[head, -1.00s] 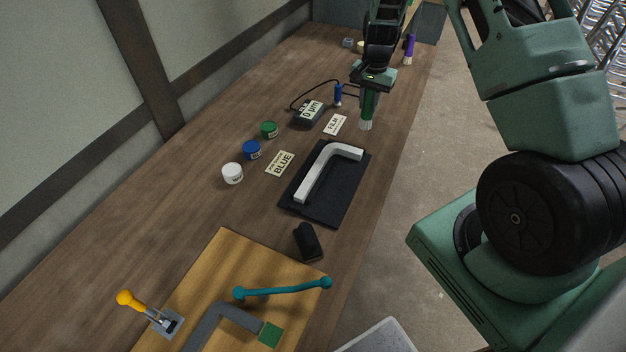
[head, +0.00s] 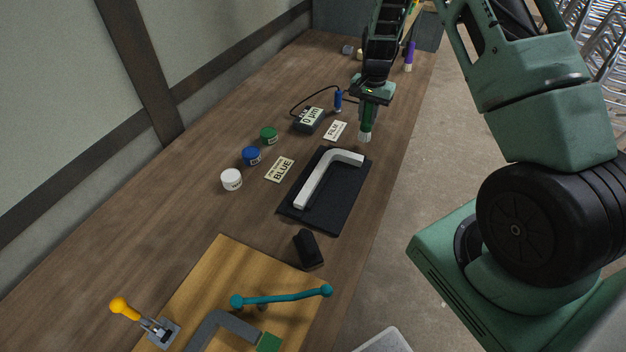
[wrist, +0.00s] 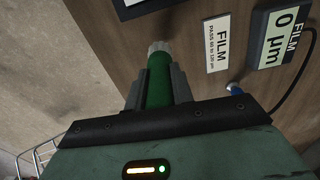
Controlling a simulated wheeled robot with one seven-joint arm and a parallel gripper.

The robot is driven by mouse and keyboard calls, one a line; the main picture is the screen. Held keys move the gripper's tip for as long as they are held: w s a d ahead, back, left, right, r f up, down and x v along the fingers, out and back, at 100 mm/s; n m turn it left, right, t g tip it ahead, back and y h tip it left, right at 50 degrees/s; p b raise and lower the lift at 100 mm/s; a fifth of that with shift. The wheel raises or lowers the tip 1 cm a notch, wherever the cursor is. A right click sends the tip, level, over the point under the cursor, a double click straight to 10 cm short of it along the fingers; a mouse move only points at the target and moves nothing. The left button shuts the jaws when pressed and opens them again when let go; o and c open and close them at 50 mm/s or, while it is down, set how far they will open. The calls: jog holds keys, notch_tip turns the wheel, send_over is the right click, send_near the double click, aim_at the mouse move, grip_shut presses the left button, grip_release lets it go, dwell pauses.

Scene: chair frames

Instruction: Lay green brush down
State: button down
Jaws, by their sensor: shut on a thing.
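The green brush (head: 366,127) is in my gripper (head: 368,108), bristles pointing down, over the right edge area of the workbench in the head view. In the wrist view the green handle (wrist: 159,82) sits between the two grey fingers of my gripper (wrist: 160,88), with the pale bristles (wrist: 160,47) beyond them. My gripper is shut on the brush. The brush is upright or nearly so in the head view. Whether the bristle tip touches the bench I cannot tell.
Near the brush are the FILM card (head: 335,131), the gauge (head: 309,119) with its blue probe (head: 338,99), and a black mat (head: 309,214) bearing a white bent bar (head: 321,177). Paint pots (head: 252,156) stand left. A purple brush (head: 409,57) is farther back. The bench's right edge is close.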

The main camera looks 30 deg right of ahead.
aim_at(366, 124)
jog(key=shift+f+b, duration=1.05)
jog(key=shift+f, duration=0.55)
jog(key=c, duration=1.1)
grip_release()
jog(key=shift+r, duration=0.1)
jog(key=shift+r, duration=0.1)
notch_tip(366, 124, up, 17)
jog(key=b, duration=0.3)
jog(key=shift+r, duration=0.1)
jog(key=shift+a, duration=0.1)
